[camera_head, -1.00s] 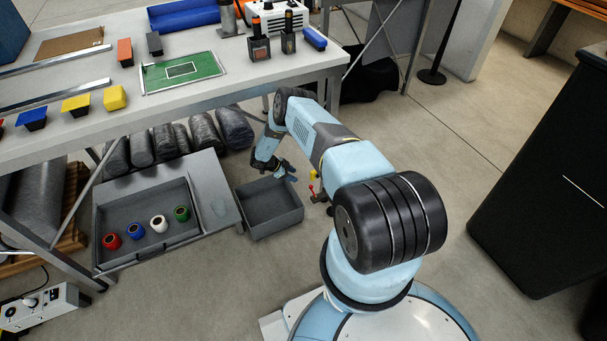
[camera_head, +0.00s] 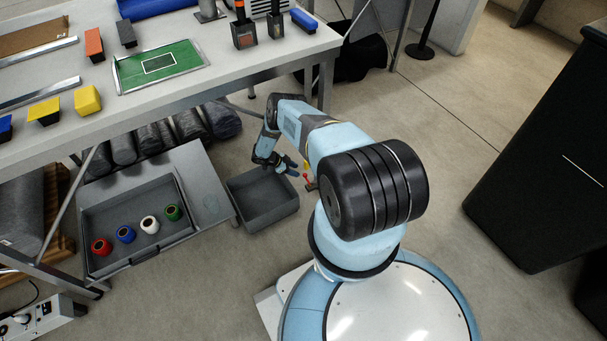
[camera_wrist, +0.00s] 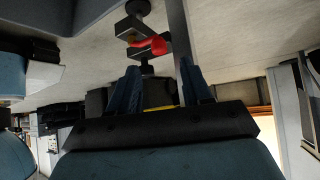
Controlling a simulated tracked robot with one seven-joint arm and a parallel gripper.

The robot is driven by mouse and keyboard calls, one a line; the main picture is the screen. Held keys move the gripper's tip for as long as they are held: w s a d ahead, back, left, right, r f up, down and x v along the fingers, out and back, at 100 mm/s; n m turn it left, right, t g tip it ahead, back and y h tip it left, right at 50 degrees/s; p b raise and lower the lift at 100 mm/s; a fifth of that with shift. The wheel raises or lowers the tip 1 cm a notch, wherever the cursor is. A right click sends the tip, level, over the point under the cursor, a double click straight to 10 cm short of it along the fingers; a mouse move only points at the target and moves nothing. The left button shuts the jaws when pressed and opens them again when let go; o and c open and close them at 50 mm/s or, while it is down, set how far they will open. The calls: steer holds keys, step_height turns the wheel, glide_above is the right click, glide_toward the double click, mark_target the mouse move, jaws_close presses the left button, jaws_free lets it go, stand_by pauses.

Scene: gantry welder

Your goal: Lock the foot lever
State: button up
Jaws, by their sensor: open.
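The foot lever is a small red lever (camera_wrist: 150,45) on a dark bracket, seen beyond my fingers in the wrist view. In the head view its red part (camera_head: 308,178) shows low by the floor, right of the open grey bin, with a bit of yellow beside it. My gripper (camera_wrist: 160,82) is open, with its two dark blue fingers apart and nothing seen between them but a dark shape behind. In the head view my gripper (camera_head: 288,166) is just left of the lever, above the bin's back edge. Contact with the lever cannot be made out.
The open grey bin (camera_head: 285,213) stands on the floor under my forearm. A drawer (camera_head: 150,262) with several coloured rings is left of it. The workbench (camera_head: 230,75) overhangs behind, with a leg (camera_head: 327,80) near my arm. Open floor (camera_head: 440,120) lies to the right.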

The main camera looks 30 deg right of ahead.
mark_target(305, 174)
steer(key=x, duration=0.6)
steer(key=shift+s+d+f, duration=0.1)
steer(key=shift+d+f, duration=0.1)
steer(key=c, duration=0.9)
steer(key=shift+d, duration=0.1)
jaws_close()
